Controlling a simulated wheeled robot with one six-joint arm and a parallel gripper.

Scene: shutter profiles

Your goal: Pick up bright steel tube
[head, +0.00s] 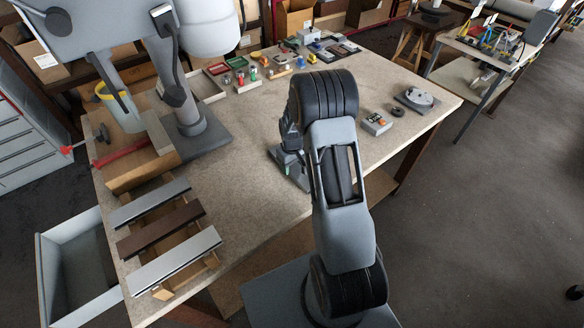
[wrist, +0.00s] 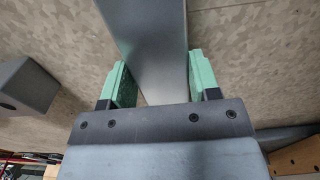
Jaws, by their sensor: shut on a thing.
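My gripper (wrist: 158,62) has its two green fingers on either side of a smooth grey metal piece, which I take to be the bright steel tube (wrist: 154,30). The fingers are shut on it. The tube runs from the top edge of the wrist view down to the gripper body, which hides its lower end. In the head view my gripper (head: 289,168) is low over the middle of the workbench, partly behind my arm. The tube cannot be made out there. Whether it touches the bench I cannot tell.
Two light grey profiles (head: 163,262) and a dark brown one (head: 160,228) lie across a wooden rack at the bench's front left. A large grey machine (head: 190,130) stands at the left. Small parts and trays line the back (head: 240,75). The bench surface (head: 235,185) left of my gripper is clear.

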